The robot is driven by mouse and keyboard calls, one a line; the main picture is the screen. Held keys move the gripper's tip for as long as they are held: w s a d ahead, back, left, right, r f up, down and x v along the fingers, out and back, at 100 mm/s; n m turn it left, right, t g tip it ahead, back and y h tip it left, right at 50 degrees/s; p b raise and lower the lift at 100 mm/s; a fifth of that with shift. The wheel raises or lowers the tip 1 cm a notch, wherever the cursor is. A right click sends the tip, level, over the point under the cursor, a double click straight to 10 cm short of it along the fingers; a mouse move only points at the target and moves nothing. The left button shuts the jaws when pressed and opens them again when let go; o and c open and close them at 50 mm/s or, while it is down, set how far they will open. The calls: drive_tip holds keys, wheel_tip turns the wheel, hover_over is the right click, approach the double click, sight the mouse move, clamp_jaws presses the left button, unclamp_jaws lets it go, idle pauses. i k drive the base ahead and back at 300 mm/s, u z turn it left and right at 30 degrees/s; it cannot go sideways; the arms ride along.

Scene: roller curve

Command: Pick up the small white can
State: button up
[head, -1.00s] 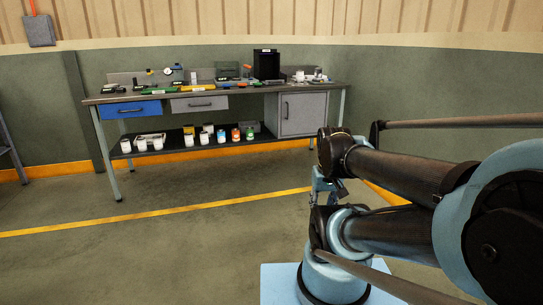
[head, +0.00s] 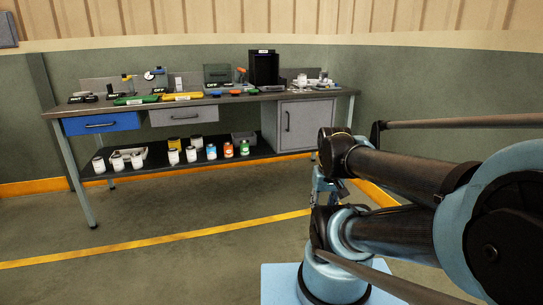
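Several small white cans stand upright on the lower shelf of the workbench, among them one at the left end (head: 98,165), one beside it (head: 117,162) and one near the middle (head: 191,154). I cannot tell which one the task names. A small white item (head: 302,79) also sits on the bench top at the right. My gripper (head: 322,188) shows only in part behind my folded arm, well short of the bench and away from the cans. Its fingers are too small and hidden to tell open from shut.
The workbench (head: 130,113) has tools on top, a blue drawer (head: 102,122) and a grey cabinet (head: 303,123). Blue, orange and green containers (head: 228,150) stand right of the white cans. The floor (head: 180,210) before the bench is clear, crossed by a yellow line.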

sight(301, 78)
drive_tip(key=u, duration=0.15)
drive_tip(key=i, duration=2.9)
drive_tip(key=u, duration=0.2)
